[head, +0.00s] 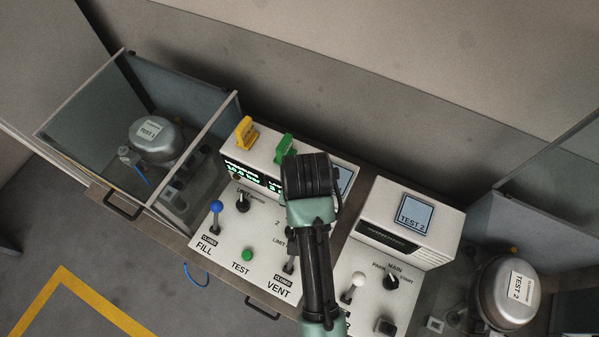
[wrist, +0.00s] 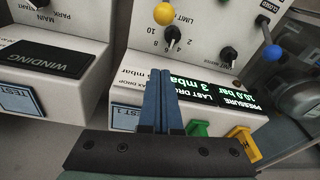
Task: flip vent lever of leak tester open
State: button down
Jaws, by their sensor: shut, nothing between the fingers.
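The leak tester (head: 222,262) is a white sloped console with FILL, TEST and VENT labels. Its vent lever (head: 289,265) shows only as a stem above a CLOSED label in the head view; my arm hides its top. In the wrist view the vent lever's yellow ball (wrist: 163,20) shows upside down near a limit knob. My gripper (wrist: 160,72) has its blue fingers shut and empty, over the tester's display side. The fingertips point toward the yellow ball, with a visible gap in the picture. In the head view my arm hides the fingers.
The blue-ball fill lever (head: 216,207) and green test button (head: 247,255) are to the left. Yellow (head: 246,133) and green (head: 285,148) tags stand behind the display. The winding tester (head: 408,222) is to the right. A glass-sided enclosure (head: 120,95) holds a compressor (head: 155,142).

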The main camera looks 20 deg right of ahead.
jog(key=f, duration=0.5)
jog(key=w+f+p, duration=0.1)
jog(key=f, duration=0.2)
jog(key=shift+d, duration=0.25)
jog(key=s, duration=0.1)
jog(key=s+a+p, duration=0.2)
jog(key=shift+a+r, duration=0.25)
jog(key=shift+w+a, duration=0.15)
